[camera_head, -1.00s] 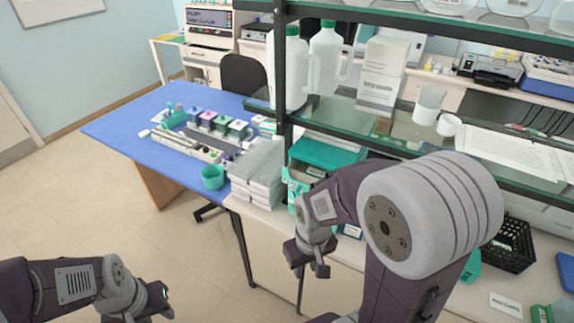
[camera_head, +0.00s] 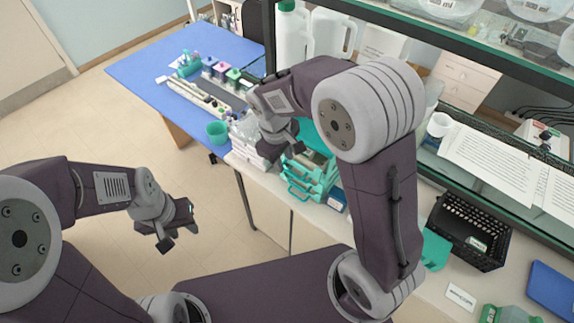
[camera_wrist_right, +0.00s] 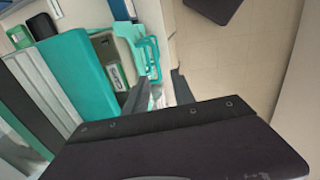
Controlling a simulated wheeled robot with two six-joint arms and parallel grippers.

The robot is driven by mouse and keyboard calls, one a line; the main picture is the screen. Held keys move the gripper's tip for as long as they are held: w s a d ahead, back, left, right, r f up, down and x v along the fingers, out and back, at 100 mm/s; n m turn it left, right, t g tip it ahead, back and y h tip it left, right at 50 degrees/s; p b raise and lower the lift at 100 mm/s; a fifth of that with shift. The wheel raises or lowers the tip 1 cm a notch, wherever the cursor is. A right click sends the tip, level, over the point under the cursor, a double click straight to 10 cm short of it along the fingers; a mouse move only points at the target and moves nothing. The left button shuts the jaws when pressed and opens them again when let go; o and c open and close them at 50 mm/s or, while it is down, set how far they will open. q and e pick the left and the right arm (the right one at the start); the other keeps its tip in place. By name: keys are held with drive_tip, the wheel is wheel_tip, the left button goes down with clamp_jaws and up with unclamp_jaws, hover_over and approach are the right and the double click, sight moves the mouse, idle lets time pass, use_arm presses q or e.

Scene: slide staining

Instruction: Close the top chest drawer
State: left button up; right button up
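The small teal chest (camera_head: 328,190) stands on the bench, partly hidden behind my right arm. Its teal top (camera_wrist_right: 78,72) shows in the right wrist view. The top drawer (camera_wrist_right: 122,62) sticks out, with grey and green contents inside. Teal drawer handles (camera_wrist_right: 152,58) show along the chest's front. My right gripper (camera_head: 281,142) is beside the chest's front, above the bench edge; its fingers (camera_wrist_right: 160,92) are apart with nothing held between them. I cannot tell if it touches the drawer. My left gripper (camera_head: 178,228) is open and empty over the floor, away from the chest.
White packs (camera_head: 243,140) lie left of the chest, by a green cup (camera_head: 217,132) on the blue table (camera_head: 140,70). A glass shelf with bottles stands behind. A black basket (camera_head: 468,235) is on the bench to the right. Floor in front is free.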

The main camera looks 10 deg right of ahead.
sight(289, 172)
drive_tip(key=f, duration=0.1)
drive_tip(key=d+f, duration=0.1)
drive_tip(key=f, duration=0.1)
drive_tip(key=d+f+p, duration=0.1)
drive_tip(key=f, duration=0.1)
drive_tip(key=shift+w+d, duration=0.15)
drive_tip(key=shift+w, duration=0.15)
drive_tip(key=shift+f, duration=0.35)
drive_tip(key=shift+a+f, duration=0.2)
drive_tip(key=shift+a, duration=0.35)
drive_tip(key=shift+d, duration=0.35)
clamp_jaws()
drive_tip(key=shift+a, duration=0.15)
drive_tip(key=shift+w, duration=0.15)
